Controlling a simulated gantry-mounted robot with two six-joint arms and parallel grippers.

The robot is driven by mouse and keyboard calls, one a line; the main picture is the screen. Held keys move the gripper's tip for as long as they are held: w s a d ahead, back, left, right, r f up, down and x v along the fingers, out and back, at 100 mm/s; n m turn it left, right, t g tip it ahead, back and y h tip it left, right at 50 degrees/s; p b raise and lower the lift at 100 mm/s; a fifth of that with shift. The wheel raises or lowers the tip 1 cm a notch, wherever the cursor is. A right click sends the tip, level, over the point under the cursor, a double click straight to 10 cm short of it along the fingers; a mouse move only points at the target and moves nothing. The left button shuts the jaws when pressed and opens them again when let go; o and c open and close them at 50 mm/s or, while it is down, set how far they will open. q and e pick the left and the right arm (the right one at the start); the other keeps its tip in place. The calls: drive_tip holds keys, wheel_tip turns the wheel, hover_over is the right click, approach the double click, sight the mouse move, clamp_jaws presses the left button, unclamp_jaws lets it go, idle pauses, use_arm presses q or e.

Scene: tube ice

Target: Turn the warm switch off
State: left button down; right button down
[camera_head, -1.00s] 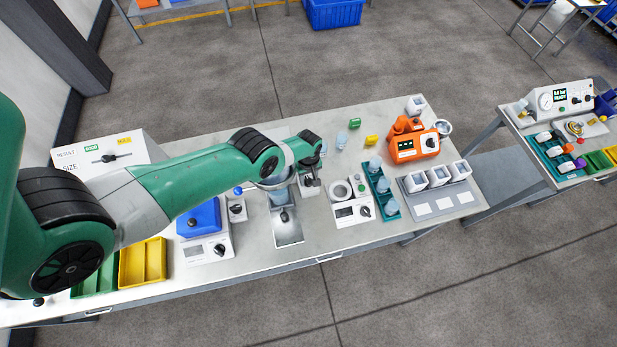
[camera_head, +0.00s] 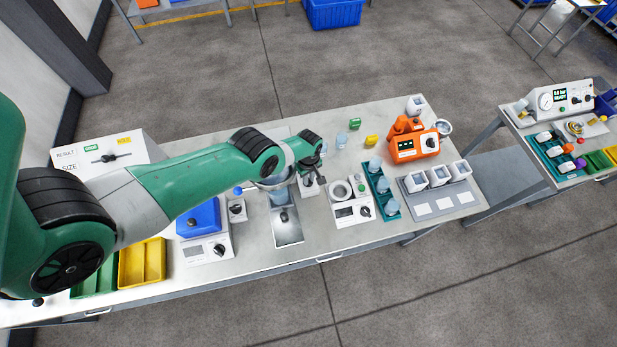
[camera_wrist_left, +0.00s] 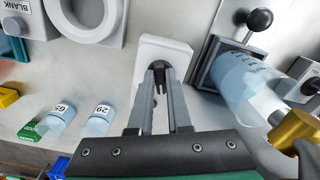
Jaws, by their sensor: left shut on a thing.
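A small white switch box (camera_wrist_left: 152,48) sits on the bench in the left wrist view, with a dark knob (camera_wrist_left: 158,68) on it. My left gripper (camera_wrist_left: 160,80) is over this box, its two fingers closed in on the knob. The fingers hide much of the knob, so its setting and any label cannot be read. In the head view the box (camera_head: 311,188) shows partly under my left gripper (camera_head: 310,176), right of the metal plate. A similar white box with a black knob (camera_head: 237,208) stands further left. My right gripper is not in view.
A clear beaker (camera_wrist_left: 245,80) and a black ball-topped lever (camera_wrist_left: 260,19) are close to the right of my fingers. A white device with a ring (camera_head: 352,205) and an orange machine (camera_head: 412,142) are further right.

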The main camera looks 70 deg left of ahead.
use_arm(q)
drive_tip(key=n, duration=0.2)
drive_tip(key=shift+n, duration=0.3)
drive_tip(key=c, duration=0.9)
unclamp_jaws()
drive_tip(key=shift+o, duration=0.2)
wheel_tip(320, 180, up, 12)
drive_tip(key=p, duration=1.1)
drive_tip(key=shift+f, duration=0.2)
